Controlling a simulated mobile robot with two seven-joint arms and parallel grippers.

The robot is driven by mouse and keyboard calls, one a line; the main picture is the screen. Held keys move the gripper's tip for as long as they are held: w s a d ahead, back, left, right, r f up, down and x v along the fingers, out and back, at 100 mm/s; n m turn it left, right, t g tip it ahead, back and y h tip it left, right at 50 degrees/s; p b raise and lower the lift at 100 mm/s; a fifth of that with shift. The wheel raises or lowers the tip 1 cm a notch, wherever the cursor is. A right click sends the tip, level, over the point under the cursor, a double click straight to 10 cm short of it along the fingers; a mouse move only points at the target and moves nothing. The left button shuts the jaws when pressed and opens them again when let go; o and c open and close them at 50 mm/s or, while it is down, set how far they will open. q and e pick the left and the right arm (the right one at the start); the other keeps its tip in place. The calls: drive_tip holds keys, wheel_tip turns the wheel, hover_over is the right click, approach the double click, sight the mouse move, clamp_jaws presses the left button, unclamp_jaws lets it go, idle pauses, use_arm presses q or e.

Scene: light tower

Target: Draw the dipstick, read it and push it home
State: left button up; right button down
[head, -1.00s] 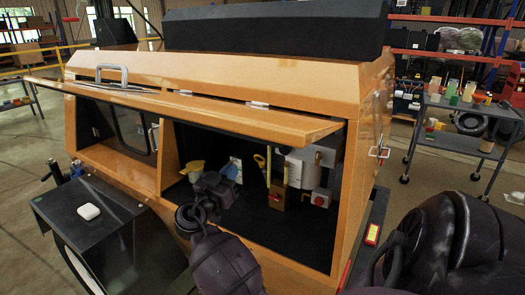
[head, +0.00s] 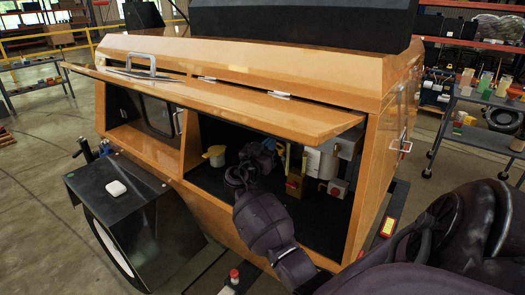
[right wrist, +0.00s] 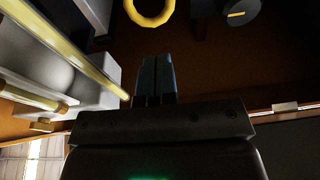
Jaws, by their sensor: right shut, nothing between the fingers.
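In the right wrist view a yellow ring (right wrist: 150,10), which looks like the dipstick's handle, shows at the top edge, just beyond my right fingertips and apart from them. My right gripper (right wrist: 156,60) is shut and empty. In the head view that gripper (head: 266,150) is inside the open orange cabinet (head: 345,205), in front of the engine parts. There it hides the ring and whatever lies behind it. A thin yellow upright part (head: 304,162) stands just right of it. My left gripper is not in view.
The raised door panel (head: 230,105) overhangs the opening. A yellow container (head: 215,155) stands left of my gripper. A grey-white block with yellow rods (right wrist: 70,75) is close on the left of the wrist view. A dark round cap (right wrist: 240,12) is at upper right.

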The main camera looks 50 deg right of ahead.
sight(278, 144)
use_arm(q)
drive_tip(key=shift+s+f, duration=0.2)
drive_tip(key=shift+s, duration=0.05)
use_arm(e)
drive_tip(key=shift+w+d+f, duration=0.15)
drive_tip(key=shift+d+f, duration=0.55)
drive_tip(key=shift+d, duration=0.3)
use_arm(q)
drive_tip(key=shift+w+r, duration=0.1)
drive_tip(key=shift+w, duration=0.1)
use_arm(e)
drive_tip(key=shift+d+f+b, duration=0.1)
drive_tip(key=shift+f+b, duration=0.25)
drive_tip(key=shift+f, duration=0.05)
use_arm(q)
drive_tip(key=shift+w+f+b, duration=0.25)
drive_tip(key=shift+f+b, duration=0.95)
drive_tip(key=shift+b, duration=0.15)
use_arm(e)
drive_tip(key=shift+d+f, duration=0.3)
drive_tip(key=shift+f, duration=0.25)
drive_tip(key=shift+d+f, duration=0.3)
drive_tip(key=shift+f, duration=0.25)
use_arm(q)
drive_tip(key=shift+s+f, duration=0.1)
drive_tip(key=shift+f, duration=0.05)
